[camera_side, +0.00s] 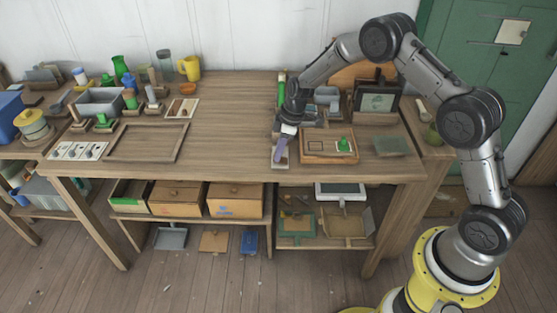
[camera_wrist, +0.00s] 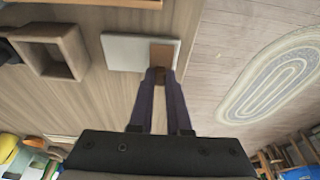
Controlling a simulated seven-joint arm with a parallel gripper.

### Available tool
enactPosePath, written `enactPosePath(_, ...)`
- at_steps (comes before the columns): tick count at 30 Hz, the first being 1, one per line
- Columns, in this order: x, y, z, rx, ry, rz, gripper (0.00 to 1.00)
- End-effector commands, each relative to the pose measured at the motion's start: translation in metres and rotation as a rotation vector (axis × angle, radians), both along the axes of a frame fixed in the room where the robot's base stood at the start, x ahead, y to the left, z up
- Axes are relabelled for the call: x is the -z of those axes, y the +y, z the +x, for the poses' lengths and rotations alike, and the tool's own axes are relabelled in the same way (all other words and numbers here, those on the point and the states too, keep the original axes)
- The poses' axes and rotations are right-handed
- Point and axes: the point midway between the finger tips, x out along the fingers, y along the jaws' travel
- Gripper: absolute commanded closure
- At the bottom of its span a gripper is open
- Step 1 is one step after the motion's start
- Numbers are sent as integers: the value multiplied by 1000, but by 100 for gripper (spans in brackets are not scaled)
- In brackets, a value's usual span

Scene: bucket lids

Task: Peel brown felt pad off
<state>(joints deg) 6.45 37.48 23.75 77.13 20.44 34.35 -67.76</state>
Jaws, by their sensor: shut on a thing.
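The brown felt pad (camera_wrist: 161,53) lies over the right end of a pale flat plate (camera_wrist: 122,52) in the wrist view. My gripper (camera_wrist: 161,76) is shut on the near edge of the pad, its two purple fingers close together. The pad's far part still lies against the plate; whether its gripped edge is lifted cannot be told. In the side view my gripper (camera_side: 279,158) points down at the plate (camera_side: 281,164) near the table's front edge. The fingers hide most of the pad there.
A wooden tray with a green knob (camera_side: 343,145) stands just right of my gripper, and a green slab (camera_side: 391,146) lies farther right. A square wooden box (camera_wrist: 50,50) shows in the wrist view.

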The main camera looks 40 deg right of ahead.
Motion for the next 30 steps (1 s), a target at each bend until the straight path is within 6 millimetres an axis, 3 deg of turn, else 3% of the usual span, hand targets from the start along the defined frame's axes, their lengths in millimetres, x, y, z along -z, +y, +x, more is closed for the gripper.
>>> enactPosePath(21,-45,0,1,0,-2,-1,100)
enactPosePath(30,-48,0,0,0,-1,-1,100)
